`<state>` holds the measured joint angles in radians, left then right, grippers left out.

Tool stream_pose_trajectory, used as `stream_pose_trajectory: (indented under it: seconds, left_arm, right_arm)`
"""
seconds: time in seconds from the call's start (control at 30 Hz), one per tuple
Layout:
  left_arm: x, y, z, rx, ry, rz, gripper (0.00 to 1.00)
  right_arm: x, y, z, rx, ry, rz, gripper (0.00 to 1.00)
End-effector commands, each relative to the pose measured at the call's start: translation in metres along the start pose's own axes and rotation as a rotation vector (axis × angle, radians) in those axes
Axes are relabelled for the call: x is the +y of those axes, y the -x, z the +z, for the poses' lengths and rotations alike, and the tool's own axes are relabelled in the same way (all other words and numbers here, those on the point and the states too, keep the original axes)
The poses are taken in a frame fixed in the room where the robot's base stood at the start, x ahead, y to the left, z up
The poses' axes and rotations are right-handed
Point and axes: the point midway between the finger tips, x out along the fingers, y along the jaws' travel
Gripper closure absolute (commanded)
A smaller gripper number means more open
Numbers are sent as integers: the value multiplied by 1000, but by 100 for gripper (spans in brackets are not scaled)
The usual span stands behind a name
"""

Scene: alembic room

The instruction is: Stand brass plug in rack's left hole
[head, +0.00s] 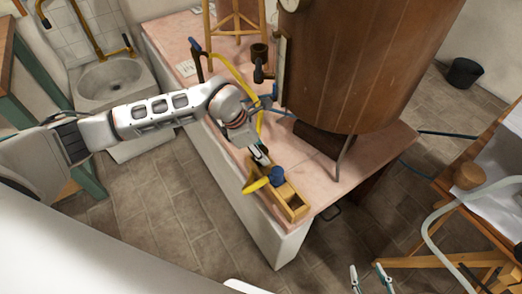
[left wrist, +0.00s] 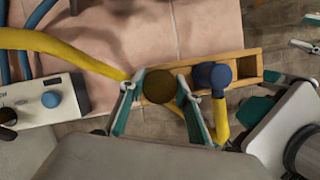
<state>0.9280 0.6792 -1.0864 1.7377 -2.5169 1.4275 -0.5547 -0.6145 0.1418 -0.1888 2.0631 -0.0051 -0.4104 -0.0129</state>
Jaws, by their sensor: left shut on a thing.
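The wooden rack (head: 297,212) lies near the front corner of the pink tiled bench. In the left wrist view its bar (left wrist: 246,53) runs left to right, with an empty square opening at its right end. My left gripper (head: 264,162) is over the rack's far end. In the left wrist view its fingers (left wrist: 157,102) are shut on the dark round brass plug (left wrist: 158,86). The plug is over the rack's left part; whether its foot is inside the hole is hidden. My right gripper (head: 369,275) is open and empty, low in the head view, away from the rack.
A blue-headed plug (head: 277,176) with a yellow hose (left wrist: 221,120) is at the rack, right beside my left gripper's finger. A large copper vessel (head: 355,60) stands behind on the bench. A control box with a blue knob (left wrist: 51,99) is at left. The bench edge is close to the rack.

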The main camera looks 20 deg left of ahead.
Motion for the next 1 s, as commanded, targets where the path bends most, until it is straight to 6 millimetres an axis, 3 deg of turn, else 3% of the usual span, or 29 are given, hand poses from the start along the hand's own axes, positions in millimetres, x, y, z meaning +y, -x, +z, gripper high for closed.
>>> stream_pose_trajectory:
  seconds: [1.0]
  left_arm:
    - [0, -2, 0, -1, 0, 0, 92]
  right_arm:
    - [2, 1, -5, 7, 2, 2, 60]
